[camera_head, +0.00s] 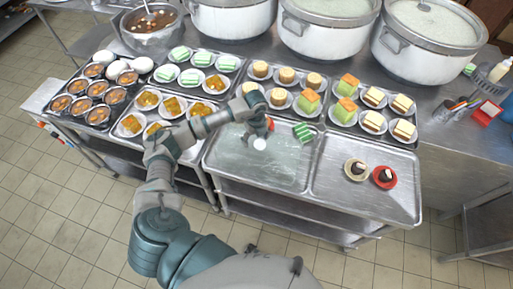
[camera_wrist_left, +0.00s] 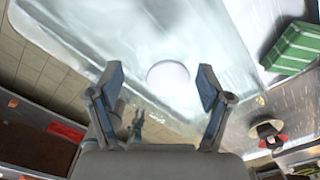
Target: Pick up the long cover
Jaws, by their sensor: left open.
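The long cover (camera_head: 240,165) is a clear, greenish sheet with a round white knob (camera_head: 260,144), lying on the front middle metal tray. In the left wrist view the cover (camera_wrist_left: 130,30) fills the upper middle, and its knob (camera_wrist_left: 168,78) shows as a pale disc between the fingertips. My left gripper (camera_head: 262,127) is above the cover, close to the knob. Its two fingers (camera_wrist_left: 161,82) are spread and hold nothing. Whether they are level with the knob I cannot tell. My right gripper is in neither view.
A green striped block (camera_head: 303,132) sits behind and right of the knob; it also shows in the wrist view (camera_wrist_left: 296,47). Two small plated desserts (camera_head: 384,177) stand on the right tray. Food trays and large pots (camera_head: 327,35) line the back.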

